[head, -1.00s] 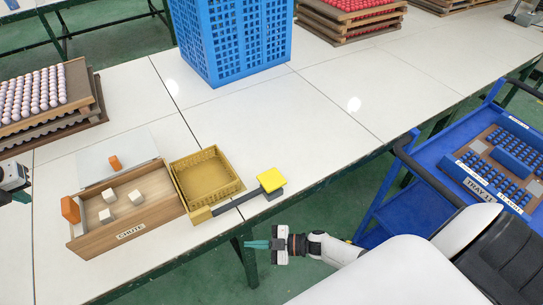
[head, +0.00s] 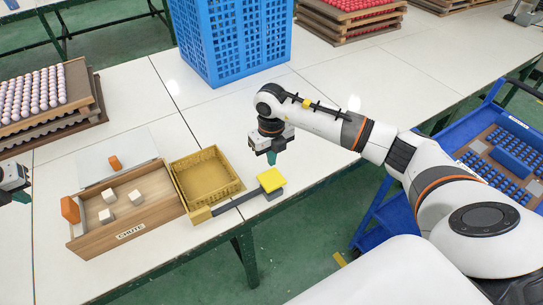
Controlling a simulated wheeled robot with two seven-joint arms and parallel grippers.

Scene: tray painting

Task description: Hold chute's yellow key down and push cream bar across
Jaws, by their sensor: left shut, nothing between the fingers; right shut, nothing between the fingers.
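The wooden chute (head: 150,222) lies on the table at left, with several white cubes (head: 136,197) inside. The yellow key (head: 271,179) sits on a dark pad at the end of a grey lever, right of the chute. My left gripper (head: 22,197) is shut and empty at the left edge, left of the chute.
A yellow basket (head: 207,178) adjoins the chute's right end. A tall blue crate (head: 235,45) stands behind. Stacked trays of pale balls (head: 45,95) stand at back left. A blue cart (head: 440,150) is at right.

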